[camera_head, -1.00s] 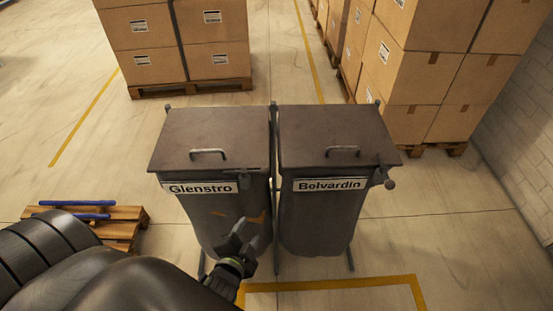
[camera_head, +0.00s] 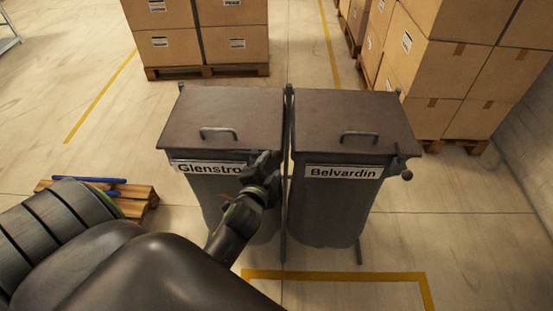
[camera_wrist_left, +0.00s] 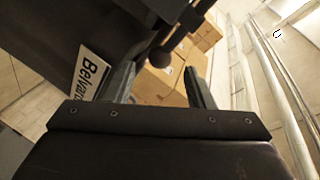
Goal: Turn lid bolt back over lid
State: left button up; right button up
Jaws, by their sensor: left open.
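Two dark bins with brown lids stand side by side, the Glenstro bin (camera_head: 222,210) on the left and the Belvardin bin (camera_head: 330,215) on the right. Both lids (camera_head: 235,112) (camera_head: 350,112) lie shut. At the front right corner of the Belvardin lid a dark bolt with a round knob (camera_head: 406,175) hangs beside the lid edge. The knob also shows in the left wrist view (camera_wrist_left: 159,58), beyond the open fingers. My left gripper (camera_head: 267,161) is open and empty before the Glenstro bin's front right corner, hiding that corner and part of its label. My right gripper is out of view.
Stacked cartons on pallets stand behind (camera_head: 200,45) and at the right (camera_head: 440,60). A small wooden pallet with blue bars (camera_head: 90,182) lies at the left. Yellow lines mark the floor, and the floor before the Belvardin bin is clear.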

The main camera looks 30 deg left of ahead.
aim_at(275, 158)
pick_arm(q)
jog(key=b+x, duration=0.2)
jog(key=x, duration=0.3)
jog(key=shift+w+f, duration=0.2)
jog(key=shift+w+a, duration=0.2)
jog(key=shift+w, duration=0.25)
grip_shut()
